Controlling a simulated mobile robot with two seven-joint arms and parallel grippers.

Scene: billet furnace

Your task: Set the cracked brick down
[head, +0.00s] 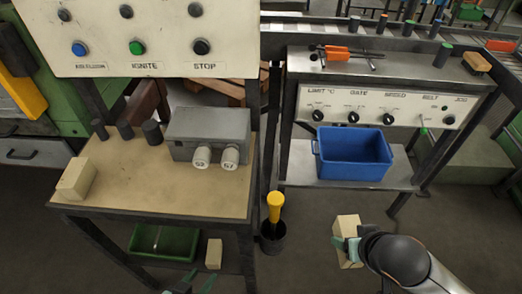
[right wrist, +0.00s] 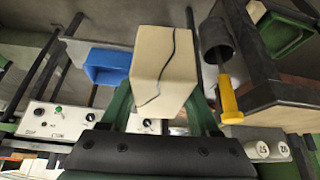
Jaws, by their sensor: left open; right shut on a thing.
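The cracked brick (head: 347,228) is a cream block held over the floor in front of the control stand in the head view. In the right wrist view the cracked brick (right wrist: 158,60) shows a dark jagged crack down its face. My right gripper (head: 346,248) is shut on it, with green fingers on both sides. My left gripper (head: 190,285) is open at the bottom edge of the head view, mostly cut off. A cream brick (head: 75,180) sits at the left of the tan bench (head: 150,203). Another pale brick (head: 213,254) stands low beside the green tray (head: 165,243).
A blue bin (head: 352,153) stands on the grey shelf (head: 300,172) under the knob panel. A yellow-handled tool (head: 275,205) stands in a dark holder between bench and stand. A grey box (head: 208,135) and dark cylinders occupy the bench's back; its front middle is clear.

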